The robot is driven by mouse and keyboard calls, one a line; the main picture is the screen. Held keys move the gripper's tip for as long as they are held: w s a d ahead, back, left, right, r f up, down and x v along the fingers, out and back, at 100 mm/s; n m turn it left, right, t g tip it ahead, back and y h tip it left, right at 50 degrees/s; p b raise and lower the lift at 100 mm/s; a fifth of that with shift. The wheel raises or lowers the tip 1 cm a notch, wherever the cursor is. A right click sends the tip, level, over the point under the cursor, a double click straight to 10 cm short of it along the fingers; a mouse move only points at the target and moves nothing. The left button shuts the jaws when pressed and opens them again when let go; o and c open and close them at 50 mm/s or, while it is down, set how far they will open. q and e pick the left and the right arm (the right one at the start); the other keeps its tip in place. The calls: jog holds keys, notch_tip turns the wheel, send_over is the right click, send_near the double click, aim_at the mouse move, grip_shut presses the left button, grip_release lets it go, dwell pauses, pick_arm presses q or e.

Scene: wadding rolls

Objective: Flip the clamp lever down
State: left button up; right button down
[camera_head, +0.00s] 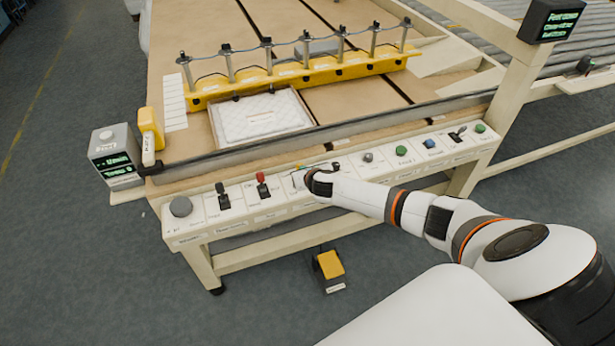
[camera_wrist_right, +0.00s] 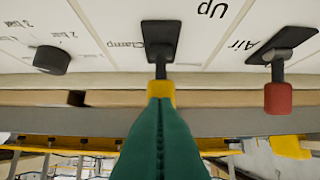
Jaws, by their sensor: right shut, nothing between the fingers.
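The clamp lever (camera_wrist_right: 160,68) stands on the white control panel beside the word "Clamp", with a black base plate and a yellow end. In the wrist view it points to the bottom of the picture, the side towards the table. My right gripper (camera_wrist_right: 160,115) shows there as green fingers closed together, right at the yellow end; touching or just in front, I cannot tell. In the head view my right gripper (camera_head: 304,177) is over the panel, just right of the red-handled lever, and partly hides the clamp lever. My left gripper is out of view.
The red-handled "Air" lever (camera_wrist_right: 278,92) stands close to the clamp lever; a black bar-scale knob (camera_wrist_right: 51,60) lies on the other side. The panel (camera_head: 195,228) also bears a black lever (camera_head: 223,197) and several buttons. A yellow pedal (camera_head: 330,265) sits on the floor.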

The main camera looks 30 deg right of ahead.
jog(key=shift+w+d+r+p, duration=0.1)
jog(key=shift+w+r+p, duration=0.1)
jog(key=shift+w, duration=0.25)
jog(key=shift+w+d+r+p, duration=0.1)
jog(key=shift+w+p, duration=0.05)
jog(key=shift+w, duration=0.4)
jog(key=shift+r, duration=0.1)
